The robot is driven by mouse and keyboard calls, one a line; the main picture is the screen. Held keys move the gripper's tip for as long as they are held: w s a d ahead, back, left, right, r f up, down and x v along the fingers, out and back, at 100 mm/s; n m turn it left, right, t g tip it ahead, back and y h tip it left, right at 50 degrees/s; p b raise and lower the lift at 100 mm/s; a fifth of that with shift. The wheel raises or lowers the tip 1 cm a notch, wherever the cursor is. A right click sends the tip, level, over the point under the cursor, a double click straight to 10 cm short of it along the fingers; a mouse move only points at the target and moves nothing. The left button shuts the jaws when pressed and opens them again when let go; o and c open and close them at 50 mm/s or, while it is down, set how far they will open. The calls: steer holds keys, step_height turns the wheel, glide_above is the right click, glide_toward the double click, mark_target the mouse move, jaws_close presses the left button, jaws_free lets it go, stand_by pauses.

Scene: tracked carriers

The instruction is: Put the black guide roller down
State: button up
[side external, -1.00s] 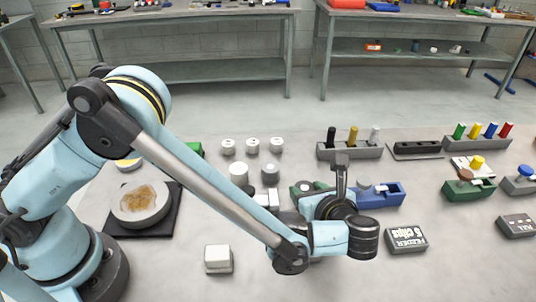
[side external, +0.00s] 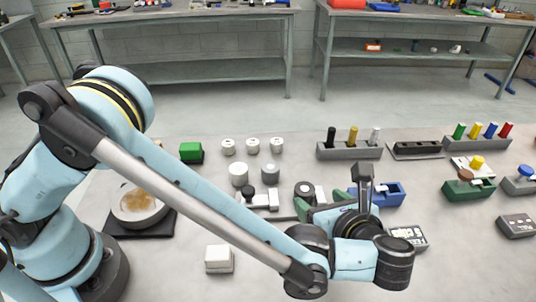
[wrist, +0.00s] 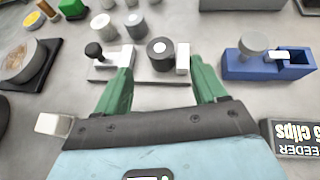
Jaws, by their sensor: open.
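The black guide roller (wrist: 160,54), a short black cylinder with a pale hub on top, stands upright beside a white block (wrist: 183,57). It also shows in the side view (side external: 304,189). A grey plate (wrist: 110,74) lies by it; I cannot tell whether the roller rests on it. In the side view my arm hides part of the fingers.
A black-knobbed part (wrist: 94,50) stands left of the roller. A blue holder (wrist: 268,68) is to the right, with a feeder label block (wrist: 292,137) nearer. White cylinders (side external: 239,174) and a peg rack (side external: 350,153) stand behind. A white box (side external: 219,259) sits in front.

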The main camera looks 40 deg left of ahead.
steer(key=v, duration=0.5)
steer(key=w+a+r+n+g+h, duration=0.1)
steer(key=w+a+r+n+h, duration=0.15)
steer(key=a+n, duration=0.4)
steer(key=w+a+r+n+g+h, duration=0.1)
steer(key=a+r+n+g+h, duration=0.15)
steer(key=a, duration=0.75)
steer(key=s+a+n+t+h, duration=0.4)
steer(key=s+a+n, duration=0.4)
steer(key=a+n, duration=0.4)
steer(key=n+h, duration=0.1)
steer(key=n, duration=0.2)
steer(key=shift+s+n, duration=0.35)
steer(key=shift+n, duration=0.05)
